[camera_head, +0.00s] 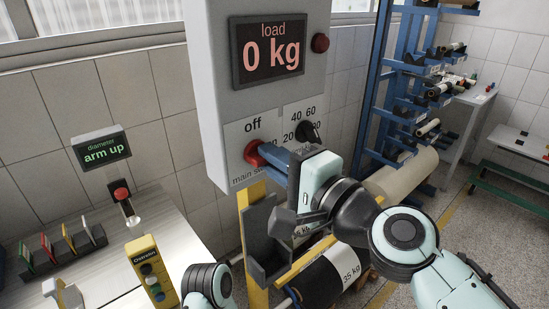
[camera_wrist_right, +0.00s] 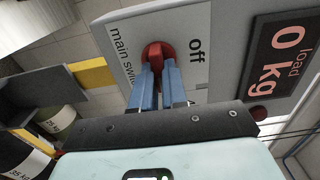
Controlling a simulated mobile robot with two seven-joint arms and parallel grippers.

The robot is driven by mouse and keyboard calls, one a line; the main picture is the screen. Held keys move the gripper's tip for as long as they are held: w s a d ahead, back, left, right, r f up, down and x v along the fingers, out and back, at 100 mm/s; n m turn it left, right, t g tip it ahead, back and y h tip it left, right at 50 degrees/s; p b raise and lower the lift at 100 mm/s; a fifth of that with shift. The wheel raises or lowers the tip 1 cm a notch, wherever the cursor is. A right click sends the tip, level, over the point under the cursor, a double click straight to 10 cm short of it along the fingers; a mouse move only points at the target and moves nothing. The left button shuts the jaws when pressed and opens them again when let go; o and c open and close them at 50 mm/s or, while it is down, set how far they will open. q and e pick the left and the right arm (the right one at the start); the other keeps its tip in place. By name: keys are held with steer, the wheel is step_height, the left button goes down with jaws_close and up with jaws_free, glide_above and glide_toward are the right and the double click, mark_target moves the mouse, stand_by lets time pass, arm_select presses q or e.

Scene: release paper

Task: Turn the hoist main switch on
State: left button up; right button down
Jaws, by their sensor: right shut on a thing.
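The hoist main switch (camera_head: 256,153) is a red rotary knob on the lower left of the grey control box (camera_head: 209,95), beside an "off" label. It also shows in the right wrist view (camera_wrist_right: 157,52), where the "off" label is to its right. My right gripper (camera_head: 266,154) has its blue fingers closed on the red knob, one on each side, as the right wrist view (camera_wrist_right: 157,72) shows. The gripper body hides part of the panel's lower labels. The display (camera_head: 267,52) reads "load 0 kg". My left gripper is not clearly visible; only a part of that arm shows at the bottom.
A black selector knob (camera_head: 308,132) with weight marks sits right of the switch, close to my right gripper. A red button (camera_head: 320,43) is beside the display. A yellow post and dark holder (camera_head: 262,240) stand below. A yellow pendant (camera_head: 150,270) is on the left bench.

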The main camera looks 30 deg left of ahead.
stand_by(0.3)
steer(key=c, duration=1.2)
jaws_free()
steer(key=shift+o, duration=0.2)
